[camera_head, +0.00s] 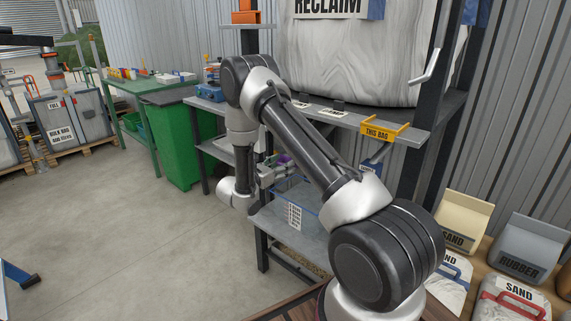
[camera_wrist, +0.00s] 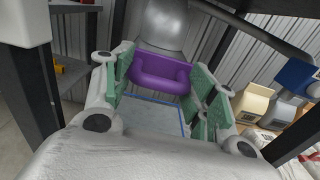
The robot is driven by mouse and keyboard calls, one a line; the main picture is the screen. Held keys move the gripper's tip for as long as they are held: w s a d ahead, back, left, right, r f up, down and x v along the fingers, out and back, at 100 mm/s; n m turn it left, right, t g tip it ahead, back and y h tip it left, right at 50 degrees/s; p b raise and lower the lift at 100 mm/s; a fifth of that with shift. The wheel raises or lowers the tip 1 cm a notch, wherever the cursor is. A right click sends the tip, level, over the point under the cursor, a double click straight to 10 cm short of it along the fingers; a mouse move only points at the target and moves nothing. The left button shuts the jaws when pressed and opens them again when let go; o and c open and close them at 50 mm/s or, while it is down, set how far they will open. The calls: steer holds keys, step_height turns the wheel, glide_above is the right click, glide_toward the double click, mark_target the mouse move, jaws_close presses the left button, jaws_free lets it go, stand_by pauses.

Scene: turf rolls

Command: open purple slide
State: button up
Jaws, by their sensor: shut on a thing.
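The purple slide (camera_wrist: 162,70) shows in the wrist view as a rounded purple handle in front of a grey metal spout (camera_wrist: 165,25). My gripper (camera_wrist: 167,84) has its green-padded fingers on either side of the purple handle, shut on it. My arm hides most of the spout there. How far the slide is drawn out cannot be told.
A big pale bag marked RECLAIM (camera_head: 350,60) stands on the upper rack shelf (camera_head: 320,112). A yellow THIS BAG sign (camera_head: 378,131) is on its edge. Dark rack posts stand close around my arm. Sand and rubber bags (camera_head: 520,245) sit at right.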

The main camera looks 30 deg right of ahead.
steer(key=shift+v, duration=1.65)
steer(key=o, duration=1.5)
steer(key=shift+o, duration=0.2)
steer(key=shift+a, duration=0.1)
steer(key=v, duration=1.2)
